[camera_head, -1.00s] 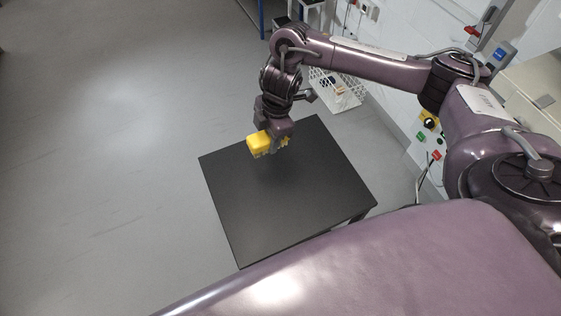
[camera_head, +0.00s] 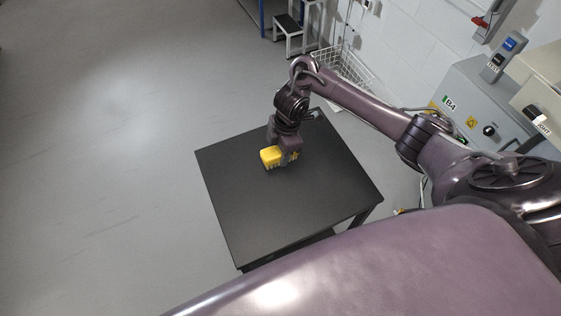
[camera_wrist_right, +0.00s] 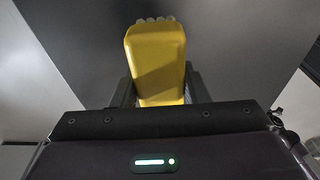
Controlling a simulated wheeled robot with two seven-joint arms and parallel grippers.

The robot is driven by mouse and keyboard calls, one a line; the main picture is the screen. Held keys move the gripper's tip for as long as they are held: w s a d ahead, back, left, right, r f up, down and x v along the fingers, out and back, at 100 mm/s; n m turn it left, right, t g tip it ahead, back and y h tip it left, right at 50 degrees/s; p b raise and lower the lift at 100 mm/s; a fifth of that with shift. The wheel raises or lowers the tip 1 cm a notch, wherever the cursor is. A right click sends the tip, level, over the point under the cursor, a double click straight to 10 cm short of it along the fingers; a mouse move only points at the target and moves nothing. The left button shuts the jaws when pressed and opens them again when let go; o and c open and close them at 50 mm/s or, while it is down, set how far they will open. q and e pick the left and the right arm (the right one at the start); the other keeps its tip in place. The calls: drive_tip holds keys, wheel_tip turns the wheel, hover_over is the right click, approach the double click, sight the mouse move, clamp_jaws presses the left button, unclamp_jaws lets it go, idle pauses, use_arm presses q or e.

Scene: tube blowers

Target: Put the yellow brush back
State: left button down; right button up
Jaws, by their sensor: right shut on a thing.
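The yellow brush (camera_head: 271,156) is in my right gripper (camera_head: 283,160), over the far part of the black table (camera_head: 262,212) in the head view. The right wrist view shows the yellow brush (camera_wrist_right: 156,62) between the two dark fingers of my right gripper (camera_wrist_right: 160,92), with pale bristle tips at its far end. My right gripper is shut on it. The brush is low, close to the table top; I cannot tell whether it touches. My left gripper is not in view.
The rest of the black table top is bare. A white wire basket (camera_head: 343,68) stands behind the table by the wall. A grey control box (camera_head: 487,107) is on the right. A step stool (camera_head: 290,32) stands at the back. Open grey floor (camera_head: 90,160) lies to the left.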

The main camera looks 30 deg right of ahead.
wheel_tip(320, 180, down, 3)
drive_tip(key=shift+s+f+b, duration=0.1)
drive_tip(key=shift+b, duration=0.5)
drive_tip(key=shift+f, duration=0.35)
drive_tip(key=shift+c, duration=0.3)
drive_tip(key=o, duration=0.9)
drive_tip(key=shift+o, duration=0.2)
drive_tip(key=shift+r, duration=0.1)
drive_tip(key=r+p, duration=0.1)
drive_tip(key=r, duration=0.3)
drive_tip(key=d+r+p, duration=0.1)
drive_tip(key=r+p, duration=0.1)
drive_tip(key=r, duration=0.1)
drive_tip(key=r+p, duration=0.2)
drive_tip(key=r, duration=0.2)
drive_tip(key=shift+d+r, duration=0.35)
drive_tip(key=shift+d, duration=0.05)
